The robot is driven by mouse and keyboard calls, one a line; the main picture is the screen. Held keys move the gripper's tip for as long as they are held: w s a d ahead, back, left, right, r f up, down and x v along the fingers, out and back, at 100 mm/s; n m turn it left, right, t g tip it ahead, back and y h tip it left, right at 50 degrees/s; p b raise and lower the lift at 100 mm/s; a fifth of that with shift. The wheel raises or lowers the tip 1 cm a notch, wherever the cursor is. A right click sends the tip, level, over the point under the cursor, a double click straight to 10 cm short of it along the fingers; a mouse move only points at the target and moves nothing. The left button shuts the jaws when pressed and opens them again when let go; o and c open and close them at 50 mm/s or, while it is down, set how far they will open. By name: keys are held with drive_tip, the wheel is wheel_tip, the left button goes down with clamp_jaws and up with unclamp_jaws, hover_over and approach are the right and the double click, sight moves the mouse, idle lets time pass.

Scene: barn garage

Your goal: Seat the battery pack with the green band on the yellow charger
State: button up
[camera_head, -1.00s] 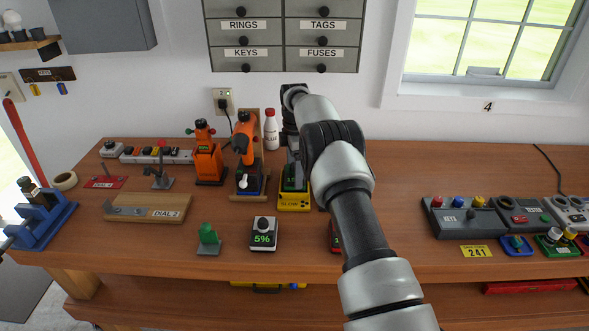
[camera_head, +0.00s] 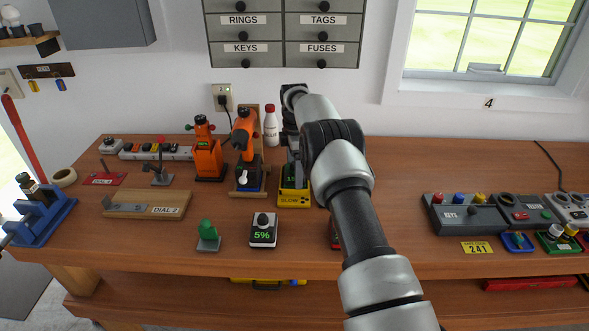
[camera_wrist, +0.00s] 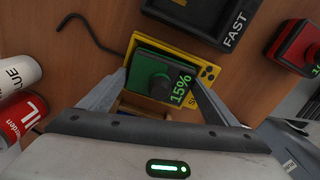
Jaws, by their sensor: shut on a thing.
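The yellow charger (camera_head: 294,199), marked SLOW, stands on the bench partly behind my arm. It also shows in the wrist view (camera_wrist: 208,73), around and under the pack. The battery pack with the green band (camera_wrist: 146,72) has a dark round knob and a green 15% readout. It lies over the yellow charger, within its outline; I cannot tell whether it is fully down. My gripper (camera_wrist: 160,92) is shut on this pack, one finger at each side of the knob. In the head view the gripper is mostly hidden by my arm.
A dark FAST charger (camera_wrist: 205,15) and a red pack (camera_wrist: 296,45) are close by. A 5% pack (camera_head: 263,231) and a green-topped piece (camera_head: 208,236) stand at the front.

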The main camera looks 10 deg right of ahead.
drive_tip(key=shift+s+f, duration=0.2)
drive_tip(key=shift+f, duration=0.35)
drive_tip(key=o, duration=1.4)
drive_tip(key=shift+w+f, duration=0.1)
drive_tip(key=shift+o, duration=0.2)
drive_tip(key=shift+c, duration=0.9)
drive_tip(key=shift+o, duration=0.9)
drive_tip(key=shift+w+r+p, duration=0.1)
drive_tip(key=shift+r+p, duration=1.65)
drive_tip(key=shift+r, duration=3.05)
